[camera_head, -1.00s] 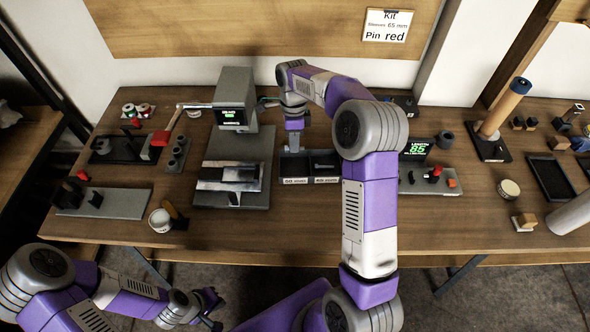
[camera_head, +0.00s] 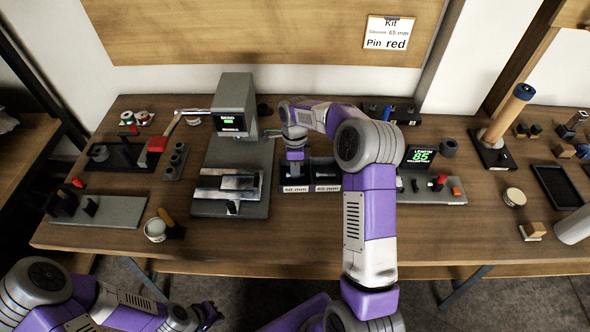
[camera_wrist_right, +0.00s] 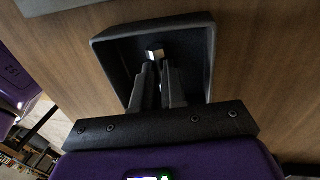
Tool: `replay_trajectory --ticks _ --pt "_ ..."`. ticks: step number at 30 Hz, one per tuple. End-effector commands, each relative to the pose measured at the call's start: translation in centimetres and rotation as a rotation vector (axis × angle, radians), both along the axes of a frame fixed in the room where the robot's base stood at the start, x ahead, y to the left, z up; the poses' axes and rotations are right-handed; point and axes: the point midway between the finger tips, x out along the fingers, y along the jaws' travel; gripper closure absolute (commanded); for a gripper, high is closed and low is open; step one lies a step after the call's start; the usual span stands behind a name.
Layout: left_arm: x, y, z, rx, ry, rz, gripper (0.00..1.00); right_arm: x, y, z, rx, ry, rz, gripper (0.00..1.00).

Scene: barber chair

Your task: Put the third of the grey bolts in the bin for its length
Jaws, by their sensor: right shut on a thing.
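My right gripper (camera_head: 296,174) points down into the left of two small black bins (camera_head: 293,189) that stand side by side with white labels on their fronts. The label text is too small to read surely. In the right wrist view the fingers of my right gripper (camera_wrist_right: 160,72) are close together inside the black bin (camera_wrist_right: 203,60). A small pale grey piece, apparently the bolt (camera_wrist_right: 156,54), shows at the fingertips; most of it is hidden. The right bin (camera_head: 326,188) stands beside it. My left gripper (camera_head: 208,314) hangs low in front of the bench, away from the bins; its jaws are unclear.
A grey press with a screen (camera_head: 232,123) stands just left of the bins. A length gauge (camera_head: 420,156) reading 85 stands to their right, behind my right arm. A wooden post (camera_head: 508,110) on a black base stands further right. The bench front is mostly clear.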

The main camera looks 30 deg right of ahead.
Motion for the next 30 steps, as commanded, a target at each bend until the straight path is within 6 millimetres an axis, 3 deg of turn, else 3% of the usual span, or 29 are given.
replay_trajectory --ticks 4,5,9,22,26,30 --pt "0.0 0.0 -0.1 0.000 0.000 0.000 1.00 0.0 0.0 -0.3 0.000 0.000 0.000 1.00" --pt "0.0 0.0 -0.1 0.000 0.000 0.000 1.00 0.0 0.0 -0.3 0.000 0.000 0.000 0.86" --pt "0.0 0.0 -0.1 0.000 0.000 0.000 1.00 0.0 0.0 -0.2 0.000 0.000 0.000 0.64" --pt "0.0 0.0 0.1 0.000 0.000 0.000 1.00 0.0 0.0 0.2 0.000 0.000 0.000 0.63" --pt "0.0 0.0 0.7 0.000 0.000 0.000 1.00 0.4 -0.1 1.9 -0.001 -0.004 0.000 0.63" --pt "0.0 0.0 1.7 0.000 0.000 0.000 1.00 0.9 -0.4 5.0 -0.001 -0.004 0.000 0.63"
